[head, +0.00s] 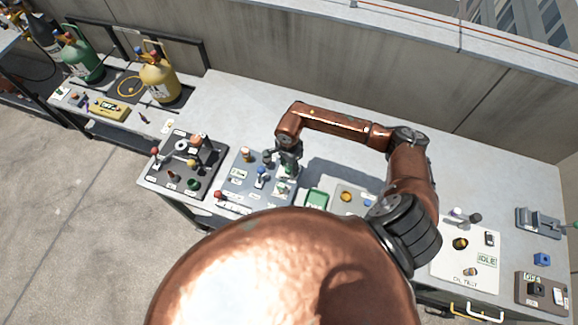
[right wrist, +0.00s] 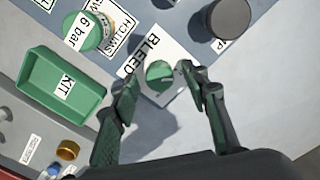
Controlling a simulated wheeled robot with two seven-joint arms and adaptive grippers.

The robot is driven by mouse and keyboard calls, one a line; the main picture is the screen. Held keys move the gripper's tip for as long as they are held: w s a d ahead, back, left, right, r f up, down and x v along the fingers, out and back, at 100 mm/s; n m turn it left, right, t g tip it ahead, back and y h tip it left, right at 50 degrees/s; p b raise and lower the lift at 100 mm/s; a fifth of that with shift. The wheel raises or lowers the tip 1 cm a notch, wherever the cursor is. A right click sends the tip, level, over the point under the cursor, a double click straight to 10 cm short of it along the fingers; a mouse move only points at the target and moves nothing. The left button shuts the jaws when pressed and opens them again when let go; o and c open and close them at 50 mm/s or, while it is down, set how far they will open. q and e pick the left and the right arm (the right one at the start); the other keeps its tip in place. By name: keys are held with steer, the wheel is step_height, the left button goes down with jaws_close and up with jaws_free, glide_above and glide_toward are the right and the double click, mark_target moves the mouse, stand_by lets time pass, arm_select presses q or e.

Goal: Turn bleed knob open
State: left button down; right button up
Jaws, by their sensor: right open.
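The green bleed knob (right wrist: 159,73) sits on a white plate (right wrist: 152,52) marked BLEED on a blue-grey panel. My right gripper (right wrist: 160,76) is open, with one fingertip on each side of the knob. The fingers look close to the knob, but I cannot tell if they touch it. In the head view the right gripper (head: 287,165) points down over the far right part of the blue-grey panel (head: 238,186), and I cannot make out the bleed knob clearly there. My left gripper is not in view.
A green KIT tray (right wrist: 62,86) lies beside the panel. A green 6 bar part (right wrist: 82,30) and a dark round knob (right wrist: 228,18) stand near the bleed plate. A dark panel with knobs (head: 184,165) is to the left. The bench behind is bare.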

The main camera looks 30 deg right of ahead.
steer(key=shift+c, duration=0.4)
jaws_close()
steer(key=shift+f+m+b, duration=0.1)
steer(key=shift+m+b, duration=0.75)
steer(key=shift+m, duration=0.45)
steer(key=m+b, duration=0.1)
steer(key=m, duration=0.2)
steer(key=shift+m+b, duration=0.3)
steer(key=shift+b, duration=0.1)
steer(key=m+b, duration=0.2)
steer(key=m, duration=0.4)
steer(key=m+b, duration=0.1)
steer(key=m, duration=0.4)
steer(key=shift+m, duration=0.4)
